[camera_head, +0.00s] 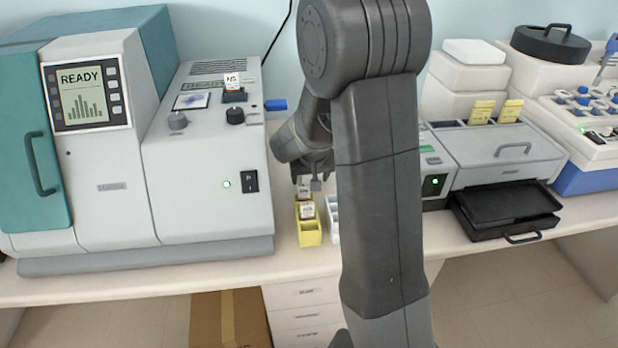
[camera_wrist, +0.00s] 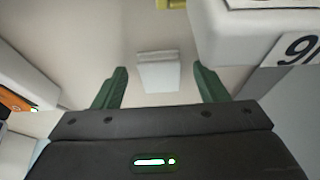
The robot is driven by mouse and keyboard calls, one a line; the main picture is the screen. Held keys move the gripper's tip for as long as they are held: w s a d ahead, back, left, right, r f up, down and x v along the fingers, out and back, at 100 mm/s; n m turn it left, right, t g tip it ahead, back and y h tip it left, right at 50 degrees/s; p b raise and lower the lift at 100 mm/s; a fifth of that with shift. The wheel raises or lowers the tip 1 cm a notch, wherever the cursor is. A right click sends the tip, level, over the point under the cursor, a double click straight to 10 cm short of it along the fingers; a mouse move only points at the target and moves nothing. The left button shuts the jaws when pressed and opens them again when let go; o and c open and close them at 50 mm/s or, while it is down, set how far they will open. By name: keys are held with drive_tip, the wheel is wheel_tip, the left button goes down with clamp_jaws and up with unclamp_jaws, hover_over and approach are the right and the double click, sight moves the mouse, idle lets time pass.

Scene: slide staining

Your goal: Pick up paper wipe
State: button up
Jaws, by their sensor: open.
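A small white folded piece, which looks like the paper wipe (camera_wrist: 158,74), lies on the pale surface in the wrist view. It sits in the middle, between and slightly ahead of my gripper's two green fingers (camera_wrist: 160,72). The fingers are wide apart, with a clear gap on each side of the white piece, and nothing is held. In the head view my gripper (camera_head: 312,180) points down behind the yellow slide holder, partly hidden by my arm. I cannot make out the wipe in the head view.
A yellow holder (camera_head: 310,235) with labelled slides stands at the bench front, a white holder (camera_head: 333,222) beside it. The large stainer (camera_head: 205,170) is close on the left. In the wrist view, a white block with a numbered label (camera_wrist: 255,40) stands close at right.

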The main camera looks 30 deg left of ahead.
drive_tip(key=shift+f, duration=0.1)
drive_tip(key=c, duration=1.1)
drive_tip(key=shift+c, duration=0.2)
wheel_tip(320, 180, up, 10)
drive_tip(key=o, duration=0.4)
drive_tip(key=shift+c, duration=1.3)
